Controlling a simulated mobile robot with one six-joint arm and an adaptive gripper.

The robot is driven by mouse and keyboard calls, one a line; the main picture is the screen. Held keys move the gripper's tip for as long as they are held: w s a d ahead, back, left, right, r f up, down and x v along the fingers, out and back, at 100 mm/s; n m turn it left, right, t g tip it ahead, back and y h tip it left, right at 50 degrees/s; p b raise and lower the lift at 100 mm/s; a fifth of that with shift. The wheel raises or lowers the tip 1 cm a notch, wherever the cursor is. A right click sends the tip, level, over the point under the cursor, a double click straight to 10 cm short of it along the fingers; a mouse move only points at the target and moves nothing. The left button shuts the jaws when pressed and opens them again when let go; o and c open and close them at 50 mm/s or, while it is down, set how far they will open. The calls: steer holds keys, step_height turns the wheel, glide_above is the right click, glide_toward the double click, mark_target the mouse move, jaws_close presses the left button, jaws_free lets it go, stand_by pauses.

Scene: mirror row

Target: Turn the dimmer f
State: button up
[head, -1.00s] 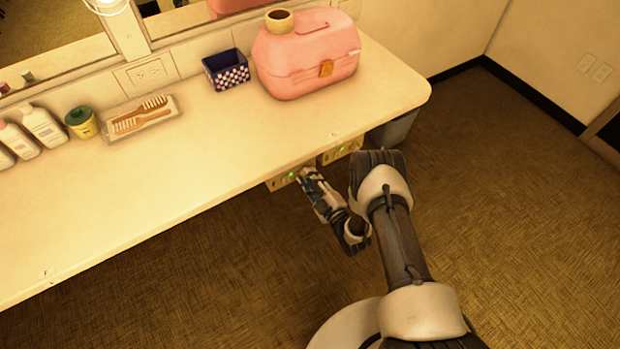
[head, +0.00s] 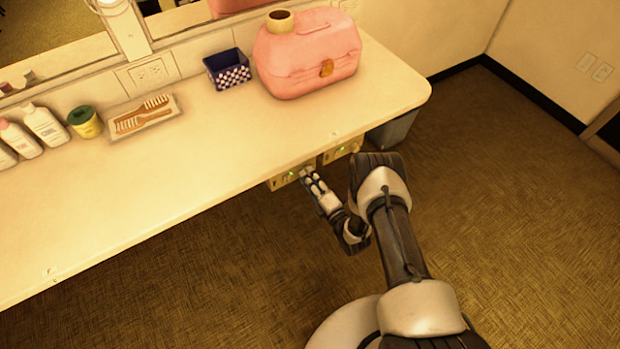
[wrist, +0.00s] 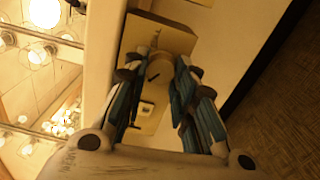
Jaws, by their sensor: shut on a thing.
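I cannot read a letter on either. My gripper (head: 306,176) is at the left box in the head view, and its fingers hide part of the box face. In the wrist view my gripper (wrist: 160,77) has its two blue-grey fingers on either side of a round dimmer knob (wrist: 156,70) and is shut on it. A small switch plate (wrist: 146,109) shows below the knob.
The counter (head: 200,150) is above my gripper. It holds a pink case (head: 300,60), a blue checkered basket (head: 226,70), a brush tray (head: 145,118) and bottles. A grey bin (head: 395,130) stands under the counter's right end. The carpet is open to the right.

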stand_by(0.4)
steer(key=o, duration=1.1)
steer(key=shift+c, duration=0.2)
steer(key=shift+s, duration=0.1)
steer(key=v, duration=1.2)
